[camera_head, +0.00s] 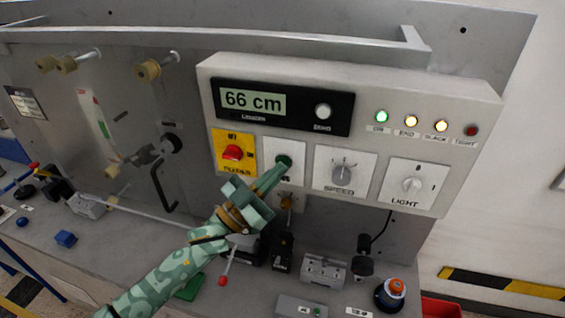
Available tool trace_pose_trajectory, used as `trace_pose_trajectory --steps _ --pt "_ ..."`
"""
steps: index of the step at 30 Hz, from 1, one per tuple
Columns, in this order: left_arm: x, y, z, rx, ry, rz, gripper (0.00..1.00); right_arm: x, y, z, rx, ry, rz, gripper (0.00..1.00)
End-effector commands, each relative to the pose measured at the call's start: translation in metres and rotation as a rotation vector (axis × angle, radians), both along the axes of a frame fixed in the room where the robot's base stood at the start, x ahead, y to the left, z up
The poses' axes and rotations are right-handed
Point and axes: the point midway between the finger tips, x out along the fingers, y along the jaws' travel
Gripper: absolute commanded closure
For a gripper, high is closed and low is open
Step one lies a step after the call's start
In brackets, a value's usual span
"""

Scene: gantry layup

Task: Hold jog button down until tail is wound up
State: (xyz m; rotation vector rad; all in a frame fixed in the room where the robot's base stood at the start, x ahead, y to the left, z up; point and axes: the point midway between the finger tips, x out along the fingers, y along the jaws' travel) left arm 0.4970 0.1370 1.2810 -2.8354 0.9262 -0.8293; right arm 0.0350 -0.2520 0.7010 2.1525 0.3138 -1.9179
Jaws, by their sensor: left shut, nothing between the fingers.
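The jog button (284,161) is a dark green round button on a white plate in the lower row of the control panel. My left gripper (276,174) is shut and empty, with its fingertips at the button, touching or nearly so; I cannot tell whether the button is pressed in. The length display (252,100) above reads 66 cm. The tail cannot be made out clearly. My right gripper is not in view.
Status lamps (411,121) are lit green and amber; the red one looks dark. Small fixtures crowd the bench below.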

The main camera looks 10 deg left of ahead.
Motion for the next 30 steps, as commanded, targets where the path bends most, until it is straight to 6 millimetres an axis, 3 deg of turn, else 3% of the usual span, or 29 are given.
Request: trace_pose_trajectory --steps 7,18,30 --pt "-0.012 0.001 0.001 0.001 0.001 0.000 1.00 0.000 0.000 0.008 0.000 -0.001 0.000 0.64" --pt "-0.016 0.001 0.000 0.001 0.001 0.000 1.00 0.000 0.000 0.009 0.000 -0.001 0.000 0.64" --pt "-0.054 0.002 0.001 0.001 0.002 -0.001 1.00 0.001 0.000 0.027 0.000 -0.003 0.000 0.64"
